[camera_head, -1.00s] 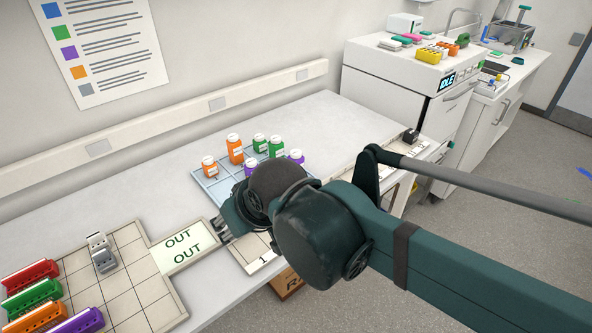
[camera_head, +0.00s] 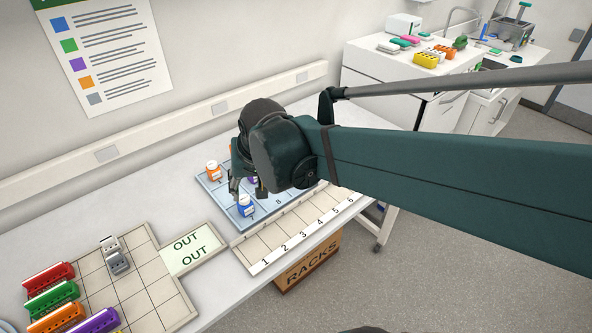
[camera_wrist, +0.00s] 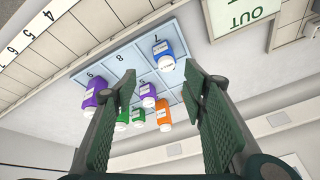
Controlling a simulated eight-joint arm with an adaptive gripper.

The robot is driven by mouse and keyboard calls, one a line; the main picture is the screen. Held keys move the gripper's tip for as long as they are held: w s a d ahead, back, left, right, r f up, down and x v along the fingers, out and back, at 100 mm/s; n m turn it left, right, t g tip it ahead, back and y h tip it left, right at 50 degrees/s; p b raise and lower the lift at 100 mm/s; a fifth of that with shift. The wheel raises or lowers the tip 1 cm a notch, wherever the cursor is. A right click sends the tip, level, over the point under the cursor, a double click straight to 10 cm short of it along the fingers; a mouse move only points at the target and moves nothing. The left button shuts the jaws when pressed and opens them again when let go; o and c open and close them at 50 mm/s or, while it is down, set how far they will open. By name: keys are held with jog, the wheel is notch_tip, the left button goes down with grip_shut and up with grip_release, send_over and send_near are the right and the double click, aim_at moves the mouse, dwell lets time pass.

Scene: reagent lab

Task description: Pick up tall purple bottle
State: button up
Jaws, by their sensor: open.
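Two purple bottles show in the wrist view: one near the left finger (camera_wrist: 95,92), which looks longer, and one between the fingers (camera_wrist: 148,95). I cannot be sure which is the tall one. A sliver of purple (camera_head: 255,180) shows beside the gripper in the head view; the other purple bottle is hidden there. My gripper (camera_head: 248,189) is above the blue grid tray (camera_head: 276,213), pointing down. In the wrist view my gripper (camera_wrist: 160,70) is open, fingers wide apart, with nothing held.
A blue bottle (camera_head: 245,206) stands on cell 7, and an orange bottle (camera_head: 213,171) stands behind it. Two green bottles (camera_wrist: 122,117) (camera_wrist: 138,114) and an orange one (camera_wrist: 164,114) crowd the purple bottles. The numbered rack strip (camera_head: 305,237) in front is empty.

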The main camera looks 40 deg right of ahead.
jog(key=w+d+f+m+g+p, duration=0.1)
jog(key=w+d+m+p, duration=0.1)
jog(key=d, duration=0.5)
jog(key=w+d+f+m+g+p, duration=0.2)
jog(key=d+m+p, duration=0.3)
jog(key=d+p, duration=0.1)
jog(key=w+d+f+m+g+p, duration=0.1)
jog(key=d+m+p, duration=0.3)
jog(key=d, duration=0.4)
jog(key=shift+w+d+f+y+p, duration=0.15)
jog(key=shift+w+p, duration=0.1)
jog(key=shift+w, duration=0.15)
jog(key=shift+w+d+y+p, duration=0.1)
jog(key=shift+w+y+p, duration=0.1)
jog(key=shift+w, duration=0.2)
jog(key=shift+s+d+f+m+g+p, duration=0.15)
jog(key=shift+d+f+m+g+p, duration=0.3)
jog(key=shift+d+f, duration=0.4)
jog(key=shift+d, duration=0.1)
jog(key=shift+f, duration=1.15)
jog(key=shift+f, duration=0.15)
jog(key=shift+a+f, duration=0.15)
jog(key=shift+f, duration=1.1)
jog(key=shift+a+f, duration=0.1)
jog(key=shift+f, duration=1.1)
jog(key=shift+c, duration=0.5)
